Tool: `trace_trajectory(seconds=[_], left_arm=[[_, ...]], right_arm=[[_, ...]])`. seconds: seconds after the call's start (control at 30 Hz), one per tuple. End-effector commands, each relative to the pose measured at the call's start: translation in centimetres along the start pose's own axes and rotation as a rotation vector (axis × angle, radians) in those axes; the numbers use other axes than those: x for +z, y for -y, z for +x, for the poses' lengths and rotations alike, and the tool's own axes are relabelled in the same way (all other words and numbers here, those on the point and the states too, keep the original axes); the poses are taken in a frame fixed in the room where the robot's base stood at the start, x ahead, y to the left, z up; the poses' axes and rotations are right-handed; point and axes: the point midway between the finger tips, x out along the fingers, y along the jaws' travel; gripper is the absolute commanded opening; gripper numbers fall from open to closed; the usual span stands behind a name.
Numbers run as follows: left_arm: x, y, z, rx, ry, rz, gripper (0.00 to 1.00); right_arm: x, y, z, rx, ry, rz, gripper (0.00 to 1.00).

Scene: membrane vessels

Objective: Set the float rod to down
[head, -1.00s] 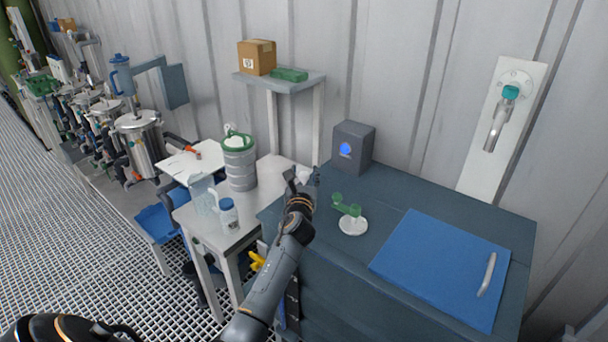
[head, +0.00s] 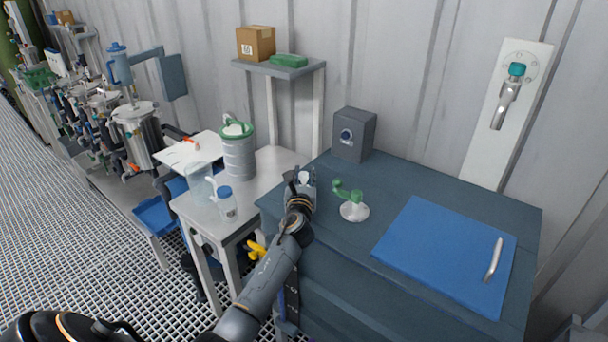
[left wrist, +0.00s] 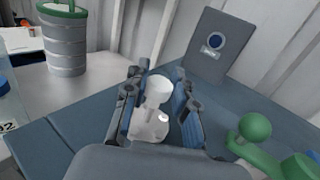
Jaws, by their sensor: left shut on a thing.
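My left gripper (head: 303,180) is over the near left part of the dark blue-grey bench top. It is shut on a small white knobbed piece (left wrist: 152,110), which sits between its two fingers in the left wrist view; the lower end of the piece is partly hidden. A green lever with ball ends (head: 348,192) on a round white base (head: 354,211) stands just right of the gripper; part of it shows in the left wrist view (left wrist: 254,128). I cannot tell for certain which piece is the float rod. My right gripper is not in view.
A grey box with a round face (head: 354,135) stands behind the gripper. A blue panel with a handle (head: 440,255) lies on the right of the bench. A side table (head: 270,165) holds a ribbed canister (head: 239,155) and a blue-capped bottle (head: 226,203). A wall lever (head: 507,95) is at upper right.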

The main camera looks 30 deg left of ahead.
Motion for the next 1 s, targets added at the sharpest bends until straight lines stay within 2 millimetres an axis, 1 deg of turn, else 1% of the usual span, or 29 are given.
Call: trace_trajectory(seconds=[0.03, 0.13, 0.17, 0.2, 0.27, 0.3, 0.5, 0.57, 0.67, 0.77, 0.83, 1.0], left_arm=[[-0.6, 0.0, -0.1, 0.0, -0.011, 0.001, 0.0], [-0.7, 0.0, -0.2, 0.0, -0.013, 0.002, 0.0], [-0.7, 0.0, -0.2, 0.0, -0.014, 0.002, 0.28], [-0.7, 0.0, -0.2, 0.0, -0.014, 0.002, 0.36], [-0.7, 0.0, -0.2, 0.0, -0.013, 0.002, 0.49], [-0.6, 0.0, -0.1, 0.0, -0.012, 0.002, 0.5], [-0.4, 0.0, -0.1, 0.0, -0.009, 0.002, 0.5], [-0.4, 0.0, -0.1, 0.0, -0.008, 0.002, 0.5], [-0.4, 0.0, -0.5, 0.0, -0.008, 0.003, 0.5], [-0.5, 0.0, -1.6, 0.0, -0.008, 0.004, 0.5], [-0.5, 0.1, -2.9, -0.002, -0.008, 0.002, 0.5], [-0.5, 0.0, -6.6, -0.001, -0.01, 0.003, 0.5]], right_arm=[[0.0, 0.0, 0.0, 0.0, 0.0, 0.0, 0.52], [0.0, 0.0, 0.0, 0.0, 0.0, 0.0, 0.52], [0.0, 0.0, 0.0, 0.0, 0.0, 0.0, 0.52], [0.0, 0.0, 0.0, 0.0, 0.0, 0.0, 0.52], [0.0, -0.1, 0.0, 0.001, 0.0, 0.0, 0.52], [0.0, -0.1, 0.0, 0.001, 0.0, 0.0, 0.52], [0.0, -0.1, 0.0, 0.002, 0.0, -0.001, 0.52], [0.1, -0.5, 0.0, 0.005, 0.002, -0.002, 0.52], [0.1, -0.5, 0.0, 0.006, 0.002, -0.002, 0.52], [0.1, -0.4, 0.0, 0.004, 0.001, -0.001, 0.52], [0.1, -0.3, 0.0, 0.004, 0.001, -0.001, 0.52], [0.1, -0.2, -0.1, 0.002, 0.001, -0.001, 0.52]])
